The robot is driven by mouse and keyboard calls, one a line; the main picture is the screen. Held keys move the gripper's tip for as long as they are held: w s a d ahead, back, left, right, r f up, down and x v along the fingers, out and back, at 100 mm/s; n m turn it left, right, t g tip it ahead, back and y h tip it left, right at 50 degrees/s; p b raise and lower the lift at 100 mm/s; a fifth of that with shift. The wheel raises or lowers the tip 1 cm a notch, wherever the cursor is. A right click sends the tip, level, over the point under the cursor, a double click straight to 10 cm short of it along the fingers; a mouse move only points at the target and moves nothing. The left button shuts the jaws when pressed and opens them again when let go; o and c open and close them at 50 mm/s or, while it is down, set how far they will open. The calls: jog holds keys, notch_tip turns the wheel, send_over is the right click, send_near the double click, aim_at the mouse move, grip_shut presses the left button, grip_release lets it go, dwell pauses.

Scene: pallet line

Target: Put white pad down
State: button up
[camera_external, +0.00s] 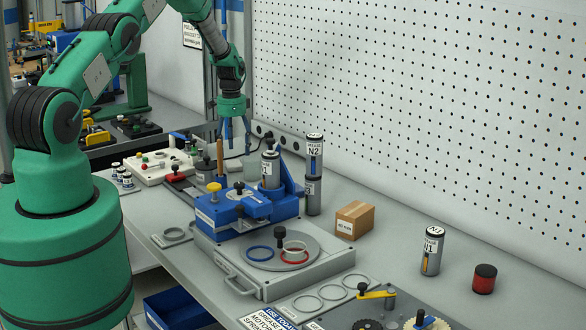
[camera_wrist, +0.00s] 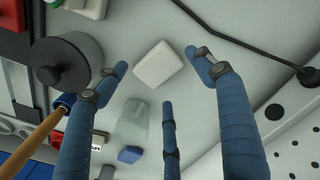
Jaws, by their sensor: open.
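The white pad (camera_wrist: 158,64) is a small white square with rounded corners. In the wrist view it appears to lie flat on the grey bench, turned at an angle, between the spread fingers. My gripper (camera_wrist: 165,85) has three blue fingers, spread apart, and none of them visibly grips the pad. In the external view my gripper (camera_external: 236,135) points down over the back of the bench, near the pegboard wall. I cannot make out the pad in that view. The exact height of the fingertips above the bench is unclear.
Close to the fingers are a dark round knob (camera_wrist: 68,62), a wooden handle (camera_wrist: 35,140), a translucent block (camera_wrist: 130,120) and a black cable (camera_wrist: 245,40). A blue fixture (camera_external: 240,208) and grease cylinders (camera_external: 314,155) stand nearer. Bare bench surrounds the pad.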

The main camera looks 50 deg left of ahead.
aim_at(234, 162)
notch_tip(234, 162, up, 8)
jog(key=shift+b, duration=0.3)
dwell(0.7)
